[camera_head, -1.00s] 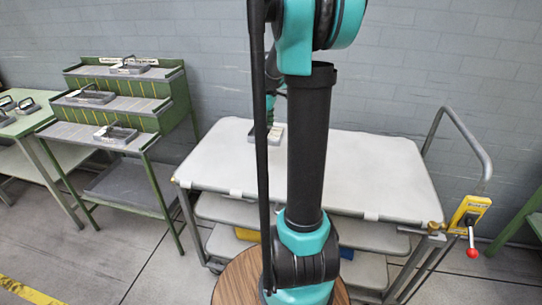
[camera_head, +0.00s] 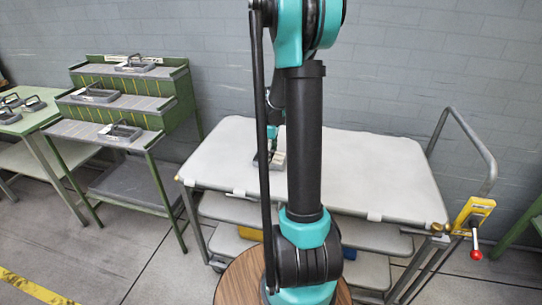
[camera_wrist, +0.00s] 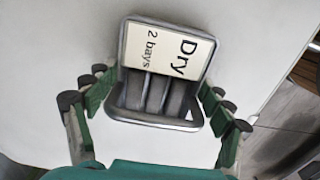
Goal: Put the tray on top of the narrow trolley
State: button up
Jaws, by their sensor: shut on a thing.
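A small grey tray (camera_wrist: 160,95) with a white label reading "Dry 2 bays" sits between the green fingers of my gripper (camera_wrist: 157,98) in the wrist view. The fingers are shut on its two sides. In the head view the tray (camera_head: 270,161) is over the left part of a trolley's pale top (camera_head: 375,170), with my gripper (camera_head: 271,138) at it, partly hidden by my arm. The trolley has lower shelves and a bent handle at its right. I cannot tell whether the tray touches the top.
A green stepped rack (camera_head: 130,90) at the left holds several similar grey trays. A green table (camera_head: 30,118) with more trays stands beside it. A yellow control box with a red knob (camera_head: 476,254) is on the trolley's handle. Most of the trolley top is clear.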

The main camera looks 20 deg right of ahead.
aim_at(271, 156)
jog(key=o, duration=1.6)
notch_tip(271, 156, up, 11)
jog(key=s+a+f+m+t, duration=0.1)
jog(key=s+a+f+m, duration=0.2)
jog(key=s, duration=0.4)
jog(key=s+a+f+m+t, duration=0.1)
jog(key=s+a+f+m, duration=0.2)
jog(key=s, duration=0.4)
jog(key=s+a+f+m+t, duration=0.2)
jog(key=s+a+f+m, duration=0.2)
jog(key=s, duration=0.3)
jog(key=shift+s+a+m, duration=0.15)
jog(key=shift+s+m, duration=0.2)
jog(key=shift+m, duration=0.25)
jog(key=shift+r, duration=0.1)
